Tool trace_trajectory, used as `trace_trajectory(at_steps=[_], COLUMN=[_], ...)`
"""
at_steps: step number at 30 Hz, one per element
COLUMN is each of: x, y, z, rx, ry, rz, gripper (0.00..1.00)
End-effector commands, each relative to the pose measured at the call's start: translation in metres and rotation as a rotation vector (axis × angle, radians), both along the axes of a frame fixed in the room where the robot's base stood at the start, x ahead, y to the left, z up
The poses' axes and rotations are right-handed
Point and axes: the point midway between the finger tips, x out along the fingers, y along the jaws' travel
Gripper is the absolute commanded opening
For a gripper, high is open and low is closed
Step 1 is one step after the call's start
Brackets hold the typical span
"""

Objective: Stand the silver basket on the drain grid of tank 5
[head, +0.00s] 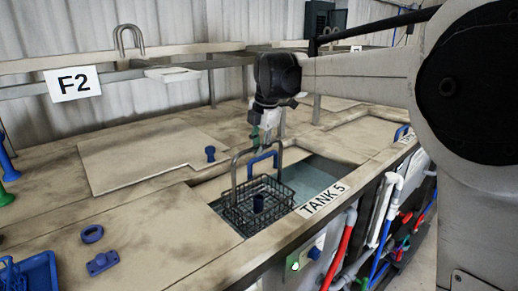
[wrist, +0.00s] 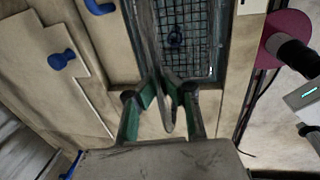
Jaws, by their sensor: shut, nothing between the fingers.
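A dark wire basket (head: 270,211) with a tall grey loop handle (head: 235,172) sits upright in the left part of the tank 5 opening, behind the TANK 5 label (head: 323,198). I cannot tell what bears it; the drain grid is not clearly visible. A small dark blue piece (head: 258,202) is inside it. In the wrist view the basket mesh (wrist: 190,45) lies beyond my fingers.
A blue handle (head: 263,158) stands behind the basket. Bluish tank liquid (head: 312,178) shows to the right. Tan lids (head: 145,155) with a blue knob (head: 210,153) lie left. Blue parts (head: 102,262) and a blue tray (head: 30,275) are at lower left. Pipes run along the front.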

Motion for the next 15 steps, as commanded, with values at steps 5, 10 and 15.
trace_trajectory(at_steps=[5, 10, 15], x=[0.0, 0.0, 0.0], y=[0.0, 0.0, 0.0], z=[-0.0028, -0.0055, -0.0064], rx=[0.0, 0.0, 0.0], ry=[0.0, 0.0, 0.0], rz=[0.0, 0.0, 0.0], gripper=[0.0, 0.0, 0.07])
